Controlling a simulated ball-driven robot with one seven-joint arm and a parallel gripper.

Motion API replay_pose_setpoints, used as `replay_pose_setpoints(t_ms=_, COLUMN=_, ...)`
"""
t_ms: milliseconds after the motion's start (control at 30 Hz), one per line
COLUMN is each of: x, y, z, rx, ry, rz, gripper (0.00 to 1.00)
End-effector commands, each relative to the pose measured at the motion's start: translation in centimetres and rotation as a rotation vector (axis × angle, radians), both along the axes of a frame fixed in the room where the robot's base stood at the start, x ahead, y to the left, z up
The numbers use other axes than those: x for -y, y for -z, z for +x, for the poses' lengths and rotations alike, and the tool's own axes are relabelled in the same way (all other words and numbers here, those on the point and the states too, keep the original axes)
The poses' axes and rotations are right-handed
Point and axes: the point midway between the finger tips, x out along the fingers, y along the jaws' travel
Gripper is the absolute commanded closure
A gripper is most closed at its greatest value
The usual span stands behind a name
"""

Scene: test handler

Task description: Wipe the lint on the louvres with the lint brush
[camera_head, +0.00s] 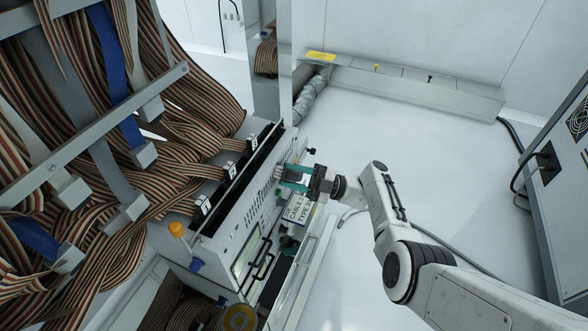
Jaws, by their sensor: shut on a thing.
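My gripper (313,182) is at the end of my white arm, near the picture's centre. It is shut on a small teal thing that looks like the lint brush (296,176). The brush is at the front panel of the test handler (240,225), towards its far end. I cannot tell whether the brush touches the panel. Rows of dark slots on the panel, which look like the louvres (262,207), lie to the left of the gripper. Lint is too small to make out. The gripper and brush hide part of the panel.
Bundles of striped ribbon cable (110,180) fill the left side above the handler. A cabinet (565,170) with cables stands at the right. The white floor (400,130) behind my arm is clear.

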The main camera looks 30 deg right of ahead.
Motion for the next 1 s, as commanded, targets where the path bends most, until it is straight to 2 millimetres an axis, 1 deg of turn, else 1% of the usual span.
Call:
replay_pose_setpoints(t_ms=400, x=-2.7, y=-0.1, z=-1.6, rx=-0.001, ry=-0.001, rz=0.0, gripper=0.96)
replay_pose_setpoints(t_ms=667, x=-3.4, y=-0.1, z=-2.1, rx=0.0, ry=0.0, rz=0.0, gripper=0.96)
replay_pose_setpoints(t_ms=1000, x=-5.5, y=-0.1, z=-3.8, rx=-0.002, ry=-0.001, rz=0.0, gripper=0.96)
